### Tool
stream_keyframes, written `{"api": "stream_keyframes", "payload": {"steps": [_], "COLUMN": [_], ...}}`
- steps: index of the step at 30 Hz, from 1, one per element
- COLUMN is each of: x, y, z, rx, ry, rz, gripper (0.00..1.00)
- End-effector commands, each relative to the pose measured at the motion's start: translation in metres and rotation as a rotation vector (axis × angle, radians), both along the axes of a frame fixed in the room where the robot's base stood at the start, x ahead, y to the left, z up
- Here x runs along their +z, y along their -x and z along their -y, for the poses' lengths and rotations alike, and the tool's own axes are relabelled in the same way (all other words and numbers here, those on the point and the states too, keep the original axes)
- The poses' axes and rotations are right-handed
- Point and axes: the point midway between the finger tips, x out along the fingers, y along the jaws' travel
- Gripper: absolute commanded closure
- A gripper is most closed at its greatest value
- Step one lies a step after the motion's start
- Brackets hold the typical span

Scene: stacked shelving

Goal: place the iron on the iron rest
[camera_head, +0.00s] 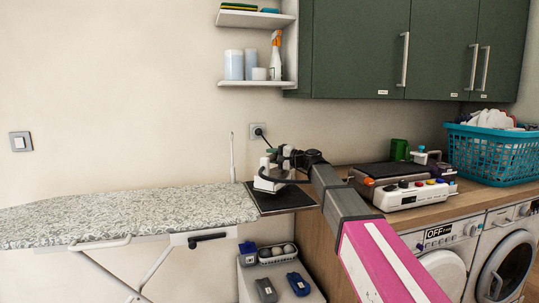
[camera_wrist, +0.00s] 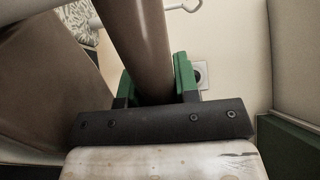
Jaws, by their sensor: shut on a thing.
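The white iron (camera_head: 268,181) is at the dark iron rest (camera_head: 292,199), at the right end of the patterned ironing board. My gripper (camera_head: 281,160) comes in from the right and is shut on the iron. In the wrist view my gripper's green-sided fingers (camera_wrist: 155,82) are closed on a brownish bar, which seems to be the iron's handle (camera_wrist: 143,40). The iron looks roughly level over the rest. I cannot tell whether its base touches the rest, and my gripper hides part of it.
The ironing board (camera_head: 130,214) stretches left and is clear. A white device (camera_head: 412,195), a green mug (camera_head: 399,150) and a blue laundry basket (camera_head: 492,155) stand on the wooden counter. Small items lie on a low white shelf (camera_head: 252,275) below. A wall shelf (camera_head: 257,83) holds bottles.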

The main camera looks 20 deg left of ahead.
Motion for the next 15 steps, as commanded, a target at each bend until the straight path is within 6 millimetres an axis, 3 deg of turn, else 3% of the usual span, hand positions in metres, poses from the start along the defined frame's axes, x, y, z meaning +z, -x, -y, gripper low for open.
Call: {"api": "stream_keyframes", "payload": {"steps": [8,15], "x": [-0.030,-0.033], "y": [0.000,0.000], "z": [0.000,0.000], "rx": [-0.001,-0.001], "ry": [-0.002,-0.003], "rz": [-0.003,0.000], "gripper": [1.00,1.00]}}
